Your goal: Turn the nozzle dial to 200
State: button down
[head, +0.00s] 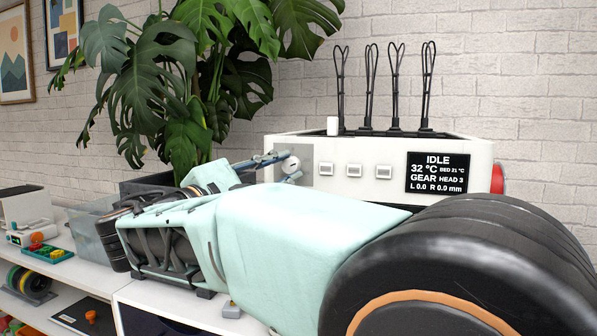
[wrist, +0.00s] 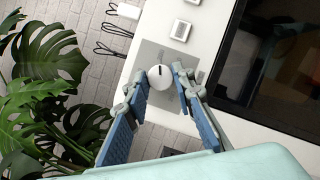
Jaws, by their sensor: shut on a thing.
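The nozzle dial (wrist: 160,77) is a round white knob with a short dark mark, on a grey plate (wrist: 152,56) of the white machine. In the head view the dial (head: 291,165) is at the left end of the machine's front. My gripper (wrist: 161,82) has its two fingertips on opposite sides of the dial and is shut on it. In the head view the gripper (head: 284,163) reaches the dial from the left. The machine's display (head: 438,173) reads IDLE, 32 °C, BED 21 °C, GEAR HEAD 3, L 0.0 R 0.0 mm. No scale numbers around the dial are readable.
Several white buttons (head: 326,169) sit right of the dial. A red part (head: 497,178) is on the machine's right end. Black wire loops (head: 397,85) rise from its top. A large leafy plant (head: 160,75) stands behind my arm. A clear bin (head: 92,231) is at left.

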dwell(0.4)
jog(key=c, duration=1.6)
grip_release()
jog(key=shift+s, duration=0.1)
jog(key=v, duration=1.2)
